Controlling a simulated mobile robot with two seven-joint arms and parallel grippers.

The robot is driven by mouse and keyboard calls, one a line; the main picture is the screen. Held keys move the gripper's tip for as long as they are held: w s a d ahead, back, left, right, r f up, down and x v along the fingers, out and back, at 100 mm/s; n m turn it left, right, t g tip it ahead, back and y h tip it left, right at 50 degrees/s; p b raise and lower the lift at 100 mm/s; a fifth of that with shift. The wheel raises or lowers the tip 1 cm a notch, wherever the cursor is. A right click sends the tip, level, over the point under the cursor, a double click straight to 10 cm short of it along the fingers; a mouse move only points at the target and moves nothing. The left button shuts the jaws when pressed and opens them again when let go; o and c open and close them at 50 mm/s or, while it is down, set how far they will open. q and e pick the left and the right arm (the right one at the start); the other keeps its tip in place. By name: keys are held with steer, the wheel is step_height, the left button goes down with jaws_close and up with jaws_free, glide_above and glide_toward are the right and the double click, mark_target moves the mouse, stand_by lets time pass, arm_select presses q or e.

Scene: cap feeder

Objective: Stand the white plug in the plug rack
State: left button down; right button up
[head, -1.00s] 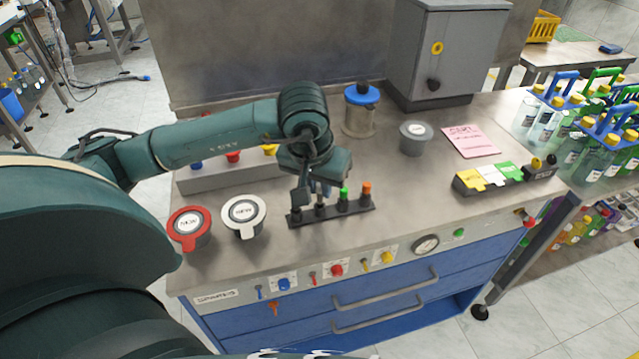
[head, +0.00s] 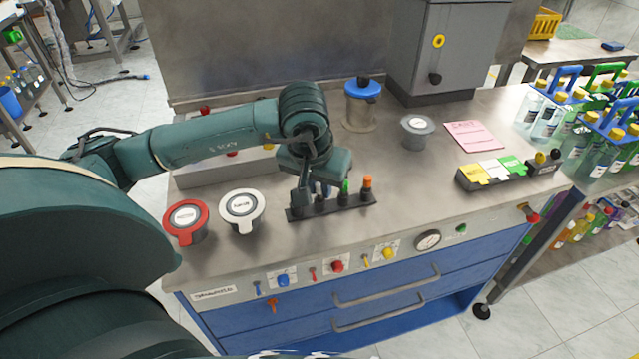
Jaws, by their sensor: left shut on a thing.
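The plug rack (head: 333,206) is a low dark bar near the front middle of the bench in the head view. A green plug (head: 346,187) and an orange plug (head: 367,184) stand upright in its right half. A bit of a blue plug (head: 327,190) shows beside my gripper. My left gripper (head: 307,196) points down over the left part of the rack, shut on the white plug, which its fingers and body hide. I cannot tell whether the plug touches the rack. My right gripper is not in view.
A red-rimmed pot (head: 184,232) and a white-rimmed pot (head: 240,222) stand left of the rack. A blue-lidded jar (head: 361,110), a grey pot (head: 416,131) and a pink card (head: 474,135) lie behind and right.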

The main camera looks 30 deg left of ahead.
arm_select(q)
steer(key=shift+f, duration=0.2)
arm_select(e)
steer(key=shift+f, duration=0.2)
arm_select(q)
steer(key=c, duration=1.3)
jaws_free()
steer(key=shift+c, duration=0.2)
steer(key=shift+r, duration=0.25)
steer(key=v, duration=1.2)
steer(key=shift+s+r, duration=0.2)
steer(key=shift+r, duration=0.15)
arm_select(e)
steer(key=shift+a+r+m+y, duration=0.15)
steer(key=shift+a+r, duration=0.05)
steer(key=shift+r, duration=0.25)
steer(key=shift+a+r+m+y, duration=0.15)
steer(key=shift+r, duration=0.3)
arm_select(q)
steer(key=shift+d, duration=0.1)
